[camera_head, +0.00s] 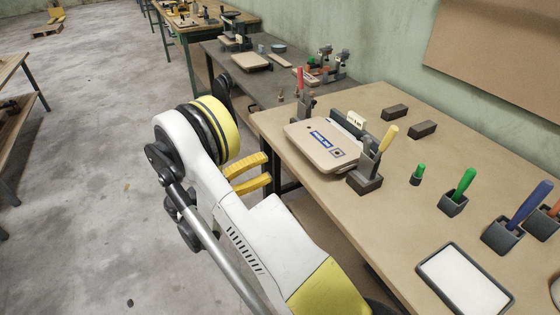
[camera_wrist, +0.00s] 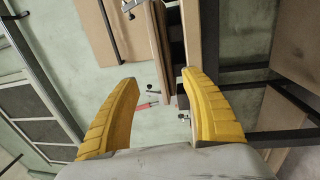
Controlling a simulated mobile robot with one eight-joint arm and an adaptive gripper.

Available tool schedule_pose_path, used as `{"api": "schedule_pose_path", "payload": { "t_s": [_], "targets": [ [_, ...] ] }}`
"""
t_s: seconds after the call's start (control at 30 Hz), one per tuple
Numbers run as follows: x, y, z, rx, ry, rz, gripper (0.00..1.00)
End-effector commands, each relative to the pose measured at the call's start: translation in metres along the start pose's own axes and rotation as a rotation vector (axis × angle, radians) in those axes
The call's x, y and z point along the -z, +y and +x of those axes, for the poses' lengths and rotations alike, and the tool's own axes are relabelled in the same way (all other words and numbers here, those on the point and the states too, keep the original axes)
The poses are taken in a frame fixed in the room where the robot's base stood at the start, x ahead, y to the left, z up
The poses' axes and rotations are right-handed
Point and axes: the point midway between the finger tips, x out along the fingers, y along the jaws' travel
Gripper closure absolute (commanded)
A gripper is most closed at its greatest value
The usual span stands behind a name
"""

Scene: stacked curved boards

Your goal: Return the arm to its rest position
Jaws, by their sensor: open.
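My gripper (camera_head: 267,169) is at the end of my white and yellow arm, off the left edge of the tan workbench (camera_head: 405,215). Its two yellow fingers are apart with nothing between them. In the wrist view the open fingers (camera_wrist: 160,78) frame a green wall and a bench edge seen at a steep tilt. A tan board with a blue label (camera_head: 322,143) lies on the workbench in a dark fixture, apart from my gripper. My arm's lower part runs out of the bottom of the head view.
Two dark blocks (camera_head: 395,112) (camera_head: 422,129) and a white tray (camera_head: 465,282) lie there too. A grey bench (camera_head: 290,85) stands behind. The concrete floor (camera_head: 90,150) at left is mostly clear.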

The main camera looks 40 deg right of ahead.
Motion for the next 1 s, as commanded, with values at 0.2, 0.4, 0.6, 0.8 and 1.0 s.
{"api": "schedule_pose_path", "payload": {
  "t_s": [0.2, 0.4, 0.6, 0.8, 1.0],
  "targets": [
    [0.0, 0.0, -0.034, 0.0, 0.001, 0.001, 0.45],
    [0.0, 0.0, -0.043, 0.0, 0.001, 0.001, 0.45],
    [0.0, 0.0, -0.042, 0.0, 0.0, 0.001, 0.45],
    [0.004, 0.008, -0.038, 0.032, 0.019, -0.011, 0.45],
    [0.02, 0.04, -0.021, 0.236, 0.135, -0.067, 0.45]
  ]
}}
